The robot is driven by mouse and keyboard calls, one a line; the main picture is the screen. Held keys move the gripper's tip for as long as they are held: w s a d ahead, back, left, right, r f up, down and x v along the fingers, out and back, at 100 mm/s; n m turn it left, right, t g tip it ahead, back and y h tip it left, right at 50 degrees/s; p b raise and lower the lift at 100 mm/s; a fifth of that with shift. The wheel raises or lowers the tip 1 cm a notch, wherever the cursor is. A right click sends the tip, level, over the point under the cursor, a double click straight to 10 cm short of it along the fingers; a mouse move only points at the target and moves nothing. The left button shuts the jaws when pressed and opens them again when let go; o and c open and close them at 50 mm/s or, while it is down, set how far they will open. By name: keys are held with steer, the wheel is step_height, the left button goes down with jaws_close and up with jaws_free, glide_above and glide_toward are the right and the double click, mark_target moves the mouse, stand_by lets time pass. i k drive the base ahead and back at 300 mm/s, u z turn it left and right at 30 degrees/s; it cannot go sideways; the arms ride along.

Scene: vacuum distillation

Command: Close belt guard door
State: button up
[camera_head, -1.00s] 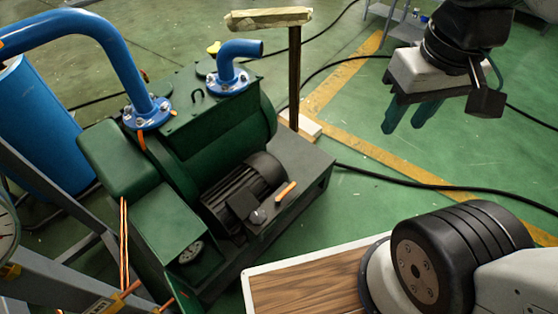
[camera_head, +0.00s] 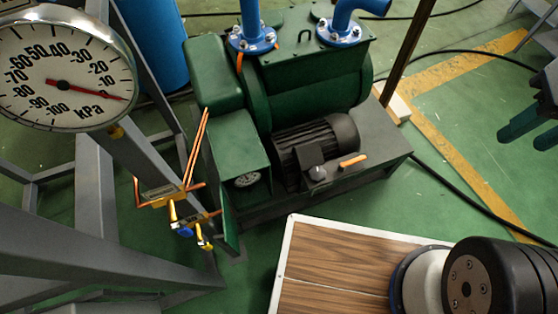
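The green pump (camera_head: 310,80) stands on the floor at the upper middle, with its belt guard housing (camera_head: 237,150) on its left side. A thin green panel (camera_head: 222,195), seen nearly edge-on, stands at the left of the housing; it looks like the belt guard door, swung out. Its hinge is not clear.
A pressure gauge (camera_head: 68,75) on a grey frame (camera_head: 100,195) stands at the left, with small valves (camera_head: 188,228) and orange tubes (camera_head: 197,145) close to the panel. A blue tank (camera_head: 152,40) is behind. Green floor (camera_head: 455,130) is clear between pump and gripper, crossed by a black cable.

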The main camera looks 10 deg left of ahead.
mark_target(230, 235)
steer(key=z, duration=0.9)
steer(key=k, duration=1.5)
steer(key=u, duration=1.1)
steer(key=k, duration=0.75)
steer(key=u, duration=0.9)
steer(key=i, duration=0.5)
steer(key=z, duration=0.05)
